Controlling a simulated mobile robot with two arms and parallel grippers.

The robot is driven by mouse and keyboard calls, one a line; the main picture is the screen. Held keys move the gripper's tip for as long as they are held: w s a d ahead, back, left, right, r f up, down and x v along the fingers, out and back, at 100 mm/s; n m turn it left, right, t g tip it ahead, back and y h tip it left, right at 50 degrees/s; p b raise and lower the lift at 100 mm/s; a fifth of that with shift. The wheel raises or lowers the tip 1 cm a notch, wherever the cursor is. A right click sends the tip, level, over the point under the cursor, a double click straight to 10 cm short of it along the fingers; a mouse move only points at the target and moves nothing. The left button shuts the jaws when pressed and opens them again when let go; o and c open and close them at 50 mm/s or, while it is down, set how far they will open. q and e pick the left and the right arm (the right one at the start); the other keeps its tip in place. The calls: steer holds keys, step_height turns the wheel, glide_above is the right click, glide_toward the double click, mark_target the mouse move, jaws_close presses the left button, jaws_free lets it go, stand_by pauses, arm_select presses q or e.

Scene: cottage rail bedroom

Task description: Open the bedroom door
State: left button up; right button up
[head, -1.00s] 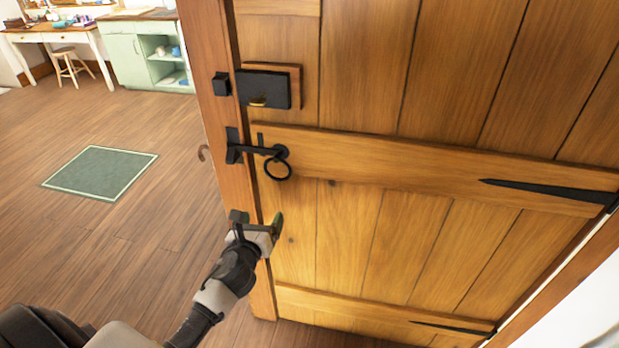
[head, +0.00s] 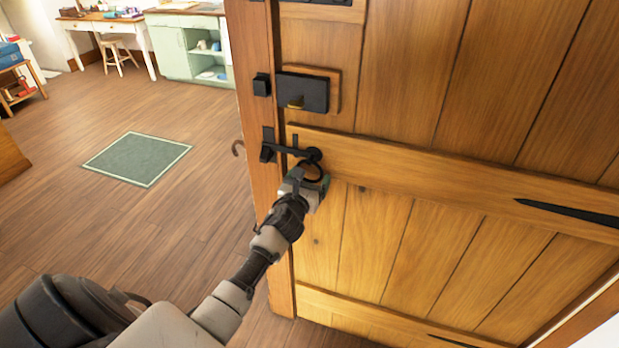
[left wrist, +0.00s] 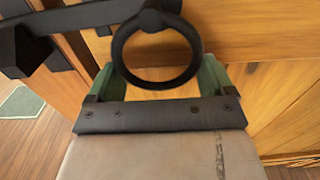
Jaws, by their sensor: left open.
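The wooden plank bedroom door (head: 390,245) fills the right of the head view and sits in its frame post (head: 262,130). A black latch bar (head: 290,150) with a ring handle (head: 313,169) is on its left edge. In the left wrist view the ring (left wrist: 156,85) hangs between the two green fingers of my open left gripper (left wrist: 158,82). I cannot tell whether the fingers touch the ring. The gripper also shows at the ring in the head view (head: 312,183), partly hiding it. My right gripper is not in view.
A black lock box (head: 302,93) is above the latch. A black strap hinge (head: 565,212) lies on the door's right side.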

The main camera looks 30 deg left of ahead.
mark_target(298, 155)
arm_select(q)
steer(key=shift+w, duration=0.15)
steer(key=shift+c, duration=0.5)
steer(key=c, duration=0.8)
steer(key=shift+a+m, duration=0.45)
steer(key=shift+m, duration=0.25)
steer(key=shift+s+a+r+m, duration=0.2)
steer(key=shift+a+m, duration=0.15)
steer(key=shift+m, duration=0.45)
steer(key=shift+s+a+r+m+p, duration=0.1)
steer(key=shift+a+m+p, duration=0.2)
steer(key=shift+m, duration=0.3)
steer(key=shift+a+r+m+p, duration=0.15)
steer(key=shift+a+m+p, duration=0.1)
steer(key=shift+m, duration=0.35)
steer(key=shift+s+a+r+m+p, duration=0.1)
steer(key=shift+a+m+p, duration=0.15)
steer(key=shift+m, duration=0.35)
steer(key=shift+c, duration=0.2)
